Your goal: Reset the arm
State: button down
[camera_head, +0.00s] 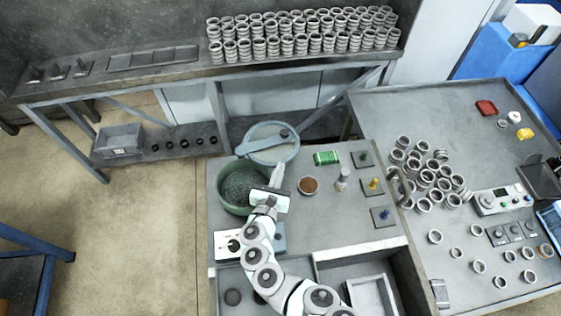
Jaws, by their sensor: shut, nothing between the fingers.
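My arm reaches up from the bottom of the view, bent in several joints. My gripper (277,168) is at its upper end, with its fingers together and nothing seen between them. It points away from the arm's base. In the picture it lies over the right side of a green round tub (238,208) of dark grey material, near the lower edge of a round grey-blue disc (262,157). I cannot tell its height above them.
On the grey workbench (328,228) are a brown round dish (308,187), a green box (326,158) and several coloured-knob plates (374,187). A white control box (229,245) sits close left of my arm. Metal rings (424,180) crowd the right table; stacked rings (300,40) fill the back shelf.

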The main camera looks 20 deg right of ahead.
jog(key=shift+v, duration=0.9)
jog(key=shift+d+r, duration=0.1)
